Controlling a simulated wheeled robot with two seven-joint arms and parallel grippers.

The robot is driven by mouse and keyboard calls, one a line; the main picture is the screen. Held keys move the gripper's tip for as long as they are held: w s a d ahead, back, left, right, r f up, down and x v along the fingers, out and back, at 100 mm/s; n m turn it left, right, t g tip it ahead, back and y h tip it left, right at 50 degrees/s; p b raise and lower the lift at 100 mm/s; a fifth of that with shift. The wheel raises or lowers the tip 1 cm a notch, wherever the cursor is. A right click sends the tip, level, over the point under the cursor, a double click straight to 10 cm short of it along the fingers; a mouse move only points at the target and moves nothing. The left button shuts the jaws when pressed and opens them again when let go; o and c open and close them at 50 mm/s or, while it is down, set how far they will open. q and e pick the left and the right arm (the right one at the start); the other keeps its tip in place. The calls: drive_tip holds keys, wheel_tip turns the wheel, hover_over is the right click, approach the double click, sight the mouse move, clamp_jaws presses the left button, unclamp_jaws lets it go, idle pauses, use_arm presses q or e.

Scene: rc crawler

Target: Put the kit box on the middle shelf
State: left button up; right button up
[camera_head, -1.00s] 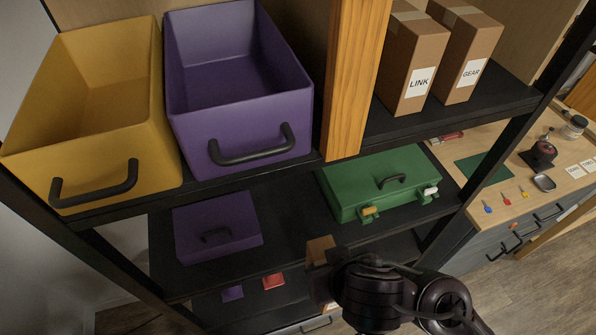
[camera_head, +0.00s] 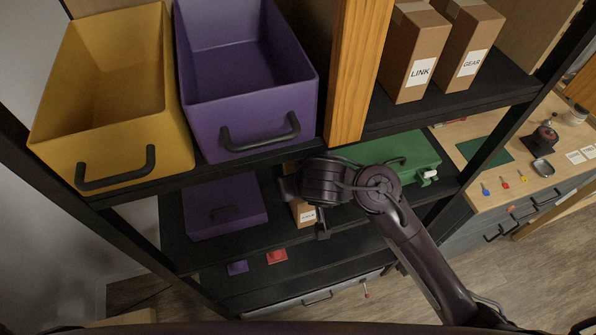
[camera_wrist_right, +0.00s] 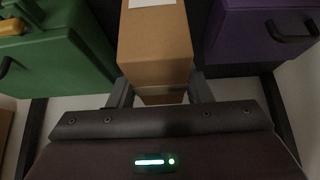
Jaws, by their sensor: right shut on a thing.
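The kit box, a small brown carton with a white label (camera_head: 303,213), is at the middle shelf (camera_head: 272,237), between a purple box and a green case. My right gripper (camera_wrist_right: 160,92) is shut on it; its fingers press both sides of the carton in the right wrist view. In the head view my right wrist hides much of the carton. I cannot tell whether the carton touches the shelf. My left gripper is not in view.
The purple box (camera_head: 226,207) stands left of the carton and the green case (camera_head: 410,150) right, partly behind my arm. Yellow (camera_head: 115,150) and purple (camera_head: 250,140) bins sit on the shelf above. Small purple and red pieces (camera_head: 277,257) lie on the shelf below.

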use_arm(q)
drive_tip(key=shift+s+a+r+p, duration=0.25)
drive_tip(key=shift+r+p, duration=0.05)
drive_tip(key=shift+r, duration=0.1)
use_arm(e)
drive_tip(key=w, duration=0.1)
drive_tip(key=f, duration=0.1)
drive_tip(key=w, duration=0.1)
drive_tip(key=shift+w+a+f, duration=0.25)
drive_tip(key=shift+w+a, duration=0.1)
drive_tip(key=shift+s+f, duration=0.1)
drive_tip(key=o, duration=1.3)
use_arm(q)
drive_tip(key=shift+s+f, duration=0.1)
